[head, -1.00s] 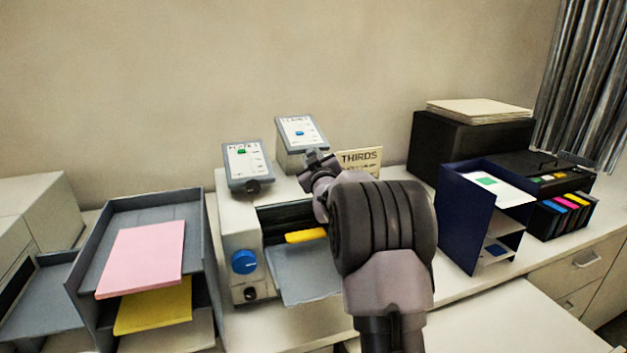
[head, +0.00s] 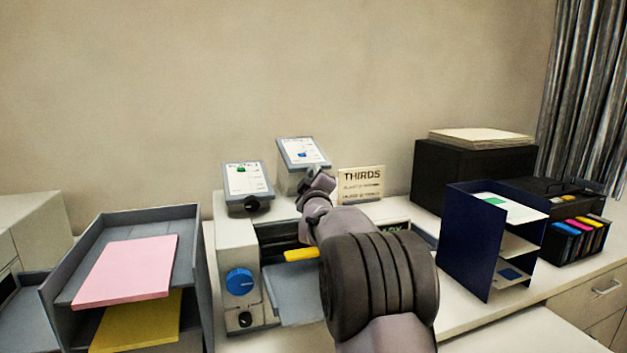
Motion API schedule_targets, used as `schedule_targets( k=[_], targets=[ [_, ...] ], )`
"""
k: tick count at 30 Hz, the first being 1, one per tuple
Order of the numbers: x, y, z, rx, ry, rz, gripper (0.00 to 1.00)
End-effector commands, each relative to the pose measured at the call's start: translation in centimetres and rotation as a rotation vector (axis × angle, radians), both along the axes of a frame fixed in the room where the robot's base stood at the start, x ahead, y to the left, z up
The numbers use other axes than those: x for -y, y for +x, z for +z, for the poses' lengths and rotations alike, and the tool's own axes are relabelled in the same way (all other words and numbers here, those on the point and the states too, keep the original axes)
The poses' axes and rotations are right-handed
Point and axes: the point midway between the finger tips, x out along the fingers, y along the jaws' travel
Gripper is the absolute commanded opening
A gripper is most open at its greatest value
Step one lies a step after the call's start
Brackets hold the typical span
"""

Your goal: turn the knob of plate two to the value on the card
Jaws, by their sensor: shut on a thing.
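Two tilted grey plates with white faces stand on the pale machine. The left plate (head: 246,182) has a green marker and a black knob (head: 252,203) at its front. The right plate (head: 290,150), which I take as plate two, has a blue marker (head: 302,154) around the middle of its face. My gripper (head: 316,180) is at the right plate's lower front edge, shut on its knob, which the gripper hides. The cream card (head: 361,184) stands just right of it and reads THIRDS, with smaller lines too blurred to read.
The pale machine (head: 235,230) has a blue dial (head: 239,281) and a yellow piece (head: 301,254). A grey tray (head: 195,235) with pink and yellow sheets stands left. A navy rack (head: 466,240) and black boxes (head: 475,180) stand right. My forearm covers the machine's middle.

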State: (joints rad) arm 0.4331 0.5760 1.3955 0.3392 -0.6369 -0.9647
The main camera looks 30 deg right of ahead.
Motion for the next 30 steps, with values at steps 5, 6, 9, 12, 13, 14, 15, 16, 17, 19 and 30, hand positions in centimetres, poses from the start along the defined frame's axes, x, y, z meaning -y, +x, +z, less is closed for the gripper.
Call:
schedule_targets(
  k=[5,6,9,12,13,14,15,16,17,19,30],
  targets=[
    [0.0,0.0,0.1,0.000,-0.004,-0.001,0.00],
    [0.0,0.0,0.1,0.000,-0.004,-0.001,0.00],
    [0.0,0.0,0.1,0.000,-0.004,-0.001,0.00],
    [0.0,0.0,0.1,0.000,-0.004,-0.001,0.37],
    [0.0,0.0,0.1,0.000,-0.004,-0.001,0.43],
    [0.0,0.0,0.1,0.000,-0.004,-0.001,0.48],
    [0.0,0.0,0.1,0.000,-0.002,0.000,0.49],
    [0.0,0.0,0.1,0.000,-0.002,0.000,0.49],
    [0.0,0.0,0.0,0.000,-0.002,0.000,0.49],
    [0.0,0.0,0.0,0.000,-0.002,0.000,0.49],
    [-2.2,-3.7,-0.5,0.000,-0.002,0.000,0.49]
  ],
)
